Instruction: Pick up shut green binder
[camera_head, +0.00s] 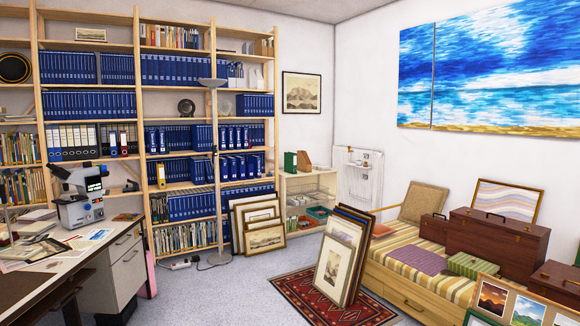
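A green binder (290,162) stands upright and looks shut on top of the low wooden shelf unit (283,190), near the back corner of the room. A brown upright object (304,160), perhaps a file holder, stands just right of it. Neither of my grippers is in view.
Framed prints lean in stacks (257,229) before the shelf and on a red rug (325,303). A daybed (405,290) with cases is at right. A desk (112,262) with a microscope (82,196) is at left. Grey floor (215,295) is open between. A lamp pole (216,170) stands by the bookcase.

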